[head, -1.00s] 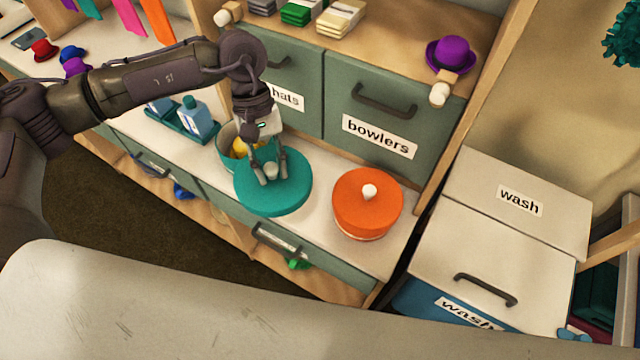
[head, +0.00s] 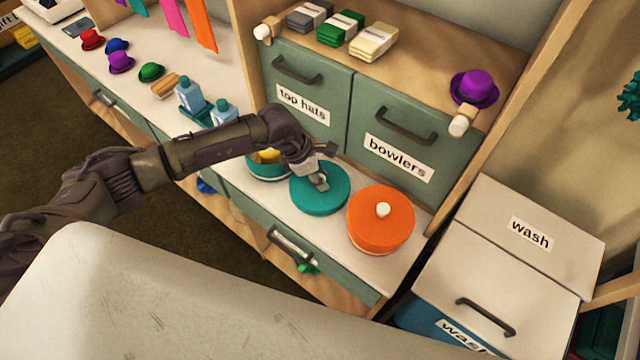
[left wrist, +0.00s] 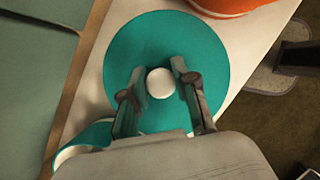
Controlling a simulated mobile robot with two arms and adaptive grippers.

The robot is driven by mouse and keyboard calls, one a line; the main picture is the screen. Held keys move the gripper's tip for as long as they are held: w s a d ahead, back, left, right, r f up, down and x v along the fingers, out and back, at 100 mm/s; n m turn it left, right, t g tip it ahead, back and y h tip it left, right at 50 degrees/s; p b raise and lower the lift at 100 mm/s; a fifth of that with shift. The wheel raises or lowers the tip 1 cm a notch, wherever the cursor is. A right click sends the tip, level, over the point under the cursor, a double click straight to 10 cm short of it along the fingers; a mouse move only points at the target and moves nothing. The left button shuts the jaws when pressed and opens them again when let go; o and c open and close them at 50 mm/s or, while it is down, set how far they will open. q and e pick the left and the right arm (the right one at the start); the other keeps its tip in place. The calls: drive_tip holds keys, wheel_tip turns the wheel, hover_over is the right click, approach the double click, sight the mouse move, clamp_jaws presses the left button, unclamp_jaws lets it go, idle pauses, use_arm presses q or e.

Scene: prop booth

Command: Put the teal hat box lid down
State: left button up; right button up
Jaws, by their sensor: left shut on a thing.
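The teal hat box lid (head: 311,204) is a flat disc with a pale round knob, level over the white counter between the open box and the orange one. My left gripper (head: 320,184) is shut on the lid's knob from above. In the left wrist view the lid (left wrist: 128,50) fills the middle, with the white knob between the fingers (left wrist: 160,86). I cannot tell whether the lid touches the counter or hovers just above it. The open teal hat box (head: 268,174), with something yellow inside, stands just left of the lid, partly hidden by my arm. My right gripper is not in view.
A lidded orange hat box (head: 380,222) stands close on the right of the lid. Drawers marked top hats (head: 305,95) and bowlers (head: 395,145) rise behind. Blue bottles (head: 190,97) and small hats stand farther left. The counter's front edge is near.

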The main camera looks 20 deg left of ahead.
use_arm(q)
wheel_tip(320, 180, down, 4)
drive_tip(key=shift+f+p, duration=0.15)
drive_tip(key=shift+p, duration=0.25)
drive_tip(key=shift+f, duration=0.1)
drive_tip(key=o, duration=1)
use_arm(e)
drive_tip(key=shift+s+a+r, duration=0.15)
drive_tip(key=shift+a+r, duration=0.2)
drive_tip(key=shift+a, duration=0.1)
use_arm(q)
drive_tip(key=shift+r, duration=0.2)
drive_tip(key=shift+a+r, duration=0.25)
drive_tip(key=shift+r, duration=0.1)
drive_tip(key=b+v, duration=0.3)
drive_tip(key=v, duration=0.6)
drive_tip(key=shift+s+r, duration=0.1)
drive_tip(key=shift+r, duration=0.15)
drive_tip(key=shift+v, duration=0.75)
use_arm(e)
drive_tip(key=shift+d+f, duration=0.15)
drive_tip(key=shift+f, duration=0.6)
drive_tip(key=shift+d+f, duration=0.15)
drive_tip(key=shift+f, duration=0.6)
